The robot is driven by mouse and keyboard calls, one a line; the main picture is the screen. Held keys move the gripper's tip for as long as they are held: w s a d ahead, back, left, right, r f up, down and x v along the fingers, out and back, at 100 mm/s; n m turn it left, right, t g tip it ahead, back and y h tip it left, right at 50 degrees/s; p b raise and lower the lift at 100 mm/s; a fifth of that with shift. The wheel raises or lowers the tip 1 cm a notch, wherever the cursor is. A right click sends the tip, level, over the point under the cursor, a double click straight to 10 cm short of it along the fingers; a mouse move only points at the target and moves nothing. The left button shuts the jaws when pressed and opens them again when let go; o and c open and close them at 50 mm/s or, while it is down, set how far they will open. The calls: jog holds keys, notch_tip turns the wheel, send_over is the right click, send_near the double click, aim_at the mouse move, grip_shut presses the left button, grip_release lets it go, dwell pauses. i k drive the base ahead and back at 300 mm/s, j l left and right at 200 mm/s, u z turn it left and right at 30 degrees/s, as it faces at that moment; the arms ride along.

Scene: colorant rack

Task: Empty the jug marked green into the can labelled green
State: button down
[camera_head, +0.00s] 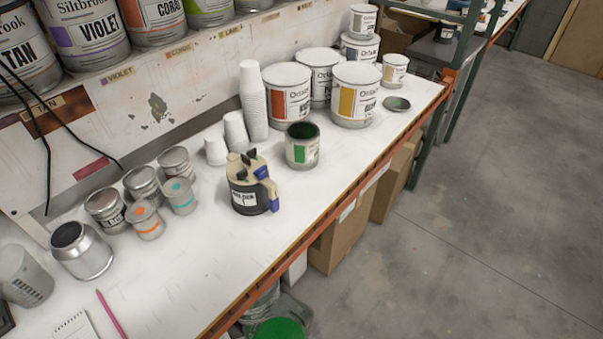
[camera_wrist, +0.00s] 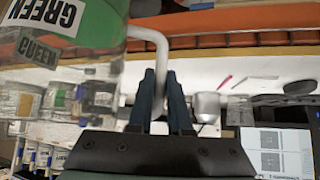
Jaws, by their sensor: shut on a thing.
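The clear jug marked green (camera_wrist: 95,30) fills the upper left of the wrist view, its GREEN label upside down and green paint inside. My gripper (camera_wrist: 161,76) is shut on its pale handle (camera_wrist: 152,38), which runs between the two blue fingers. In the head view a clear vessel with a green surface (camera_head: 279,328), apparently this jug, is cut off at the bottom edge, in front of the bench. My gripper is outside that view. The can labelled green (camera_head: 302,146) stands open and upright on the bench, dark green inside, apart from the jug.
A dark pot (camera_head: 249,186) with cream and blue items stands left of the green can. White cups (camera_head: 253,100) and large labelled cans (camera_head: 355,94) stand behind it. Small tins and an open metal can (camera_head: 81,250) are left. The bench front right of the pot is clear.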

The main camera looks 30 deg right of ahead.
aim_at(303, 138)
jog(key=i+l+u, duration=0.25)
jog(key=l, duration=0.85)
jog(key=l+u, duration=0.25)
jog(key=l, duration=0.8)
